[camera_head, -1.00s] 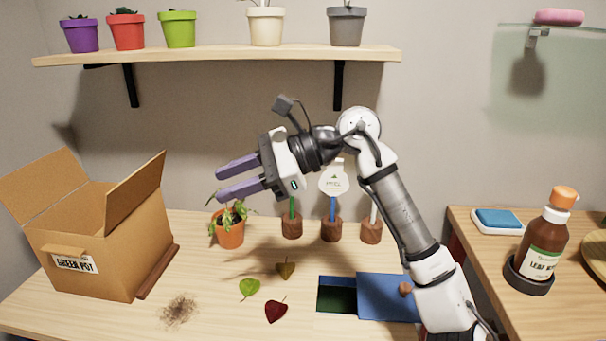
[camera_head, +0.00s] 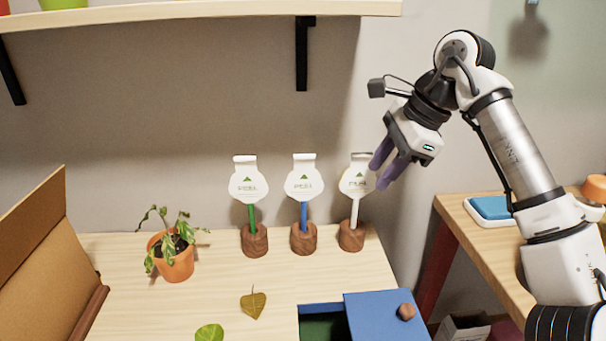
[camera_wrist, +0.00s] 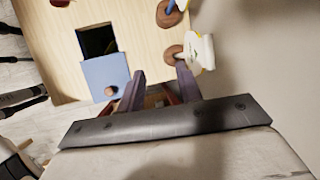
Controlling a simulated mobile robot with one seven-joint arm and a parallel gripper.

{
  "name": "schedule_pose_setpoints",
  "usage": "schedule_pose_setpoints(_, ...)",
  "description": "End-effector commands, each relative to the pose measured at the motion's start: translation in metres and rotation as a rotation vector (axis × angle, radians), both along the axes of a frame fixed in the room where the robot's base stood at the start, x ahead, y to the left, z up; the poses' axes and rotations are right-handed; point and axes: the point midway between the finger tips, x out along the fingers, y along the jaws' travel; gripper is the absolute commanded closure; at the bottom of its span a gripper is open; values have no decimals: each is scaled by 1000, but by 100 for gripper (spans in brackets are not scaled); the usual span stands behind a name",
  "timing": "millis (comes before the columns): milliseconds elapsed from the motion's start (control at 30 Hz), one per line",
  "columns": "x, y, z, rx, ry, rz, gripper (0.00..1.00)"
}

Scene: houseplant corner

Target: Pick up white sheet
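Three white label sheets stand upright on sticks in round wooden bases. The right one (camera_head: 356,181) is on a white stick, the middle one (camera_head: 304,184) on a blue stick, the left one (camera_head: 248,185) on a green stick. My gripper (camera_head: 379,177) points down-left beside the right sheet, one finger overlapping its right edge in the head view. The wrist view shows the purple fingers (camera_wrist: 160,72) apart with nothing between them. The right sheet (camera_wrist: 203,50) is just beyond the right fingertip there; I cannot tell whether they touch.
A drooping plant in an orange pot (camera_head: 173,257) stands left of the stands. A blue sliding lid (camera_head: 375,318) with a brown knob half covers a dark opening in front. A cardboard box (camera_head: 42,270) is at left. A shelf (camera_head: 200,12) runs above. A gap separates the right table (camera_head: 485,238).

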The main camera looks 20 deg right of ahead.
Motion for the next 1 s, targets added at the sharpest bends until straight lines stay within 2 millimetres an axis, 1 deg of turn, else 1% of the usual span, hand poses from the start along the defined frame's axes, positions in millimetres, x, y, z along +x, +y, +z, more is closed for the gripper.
schedule_pose_setpoints(33, 8, 9, 1, -2, 1, 4, 65)
schedule_pose_setpoints(100, 18, 21, 2, -1, -1, 5, 65)
schedule_pose_setpoints(300, 44, 51, 1, -1, 0, 3, 65)
schedule_pose_setpoints(400, 52, 59, 1, 0, -2, 2, 65)
schedule_pose_setpoints(600, 60, 69, 1, 1, -1, 1, 65)
schedule_pose_setpoints(900, 93, 106, 1, 2, 0, 3, 65)
schedule_pose_setpoints(933, 96, 109, 1, 2, -1, 1, 65)
schedule_pose_setpoints(1000, 96, 110, -6, 2, 0, 1, 65)
